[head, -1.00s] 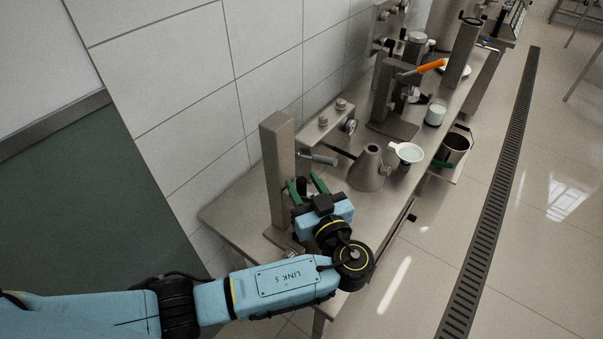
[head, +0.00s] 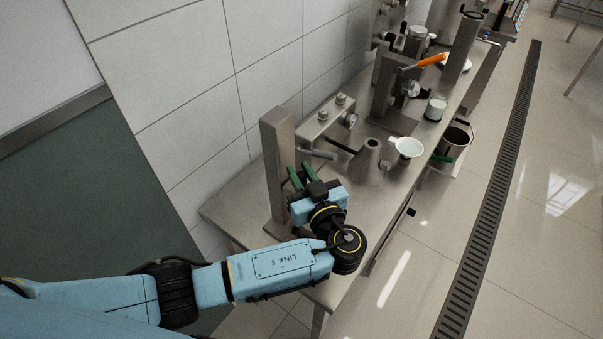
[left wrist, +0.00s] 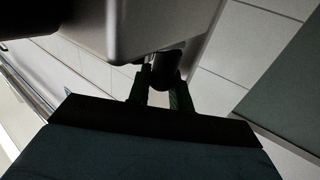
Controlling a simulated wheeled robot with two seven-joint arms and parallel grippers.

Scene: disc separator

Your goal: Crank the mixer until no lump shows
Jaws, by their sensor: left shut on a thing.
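My left gripper (head: 301,176) is at the near end of the steel bench, close against the right side of an upright steel post (head: 279,165). Its green fingers are shut on a dark, rounded grip (left wrist: 164,68), which looks like the mixer's crank handle. In the left wrist view the fingers (left wrist: 160,93) stand either side of this grip, below a large grey metal housing (left wrist: 150,25). In the head view the grip is hidden by the gripper. I cannot see the mix or any lump. My right gripper is not in view.
A grey lever (head: 318,154) sticks out just beyond the fingers. The tiled wall is close on the left.

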